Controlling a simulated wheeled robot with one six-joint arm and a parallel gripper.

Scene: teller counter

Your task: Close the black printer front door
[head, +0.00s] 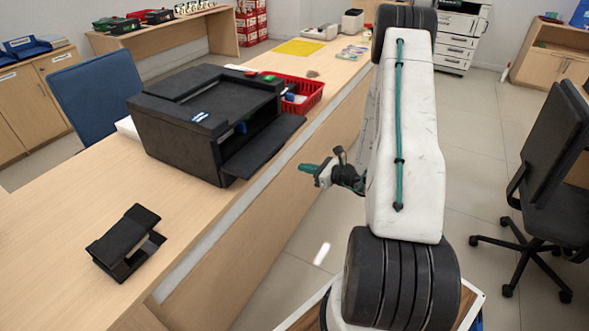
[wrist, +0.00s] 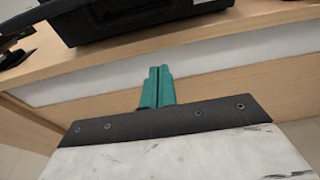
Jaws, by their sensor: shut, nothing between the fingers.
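The black printer (head: 212,118) stands on the wooden counter in the head view. Its front door (head: 262,147) is folded down and sticks out toward the counter's front edge, leaving the front opening exposed. My gripper (head: 308,168) has green fingers and is out in front of the counter, to the right of the door and a little apart from it. In the wrist view my gripper (wrist: 157,87) is shut and empty, pointing at the counter front. The printer's dark lower part (wrist: 140,18) shows at the top there; the door cannot be made out clearly.
A black stand (head: 127,243) sits on the counter (head: 75,215) at the near left. A red basket (head: 307,98) is just behind the printer. A blue chair (head: 95,97) is behind the counter, and a black office chair (head: 545,160) stands on the open floor at right.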

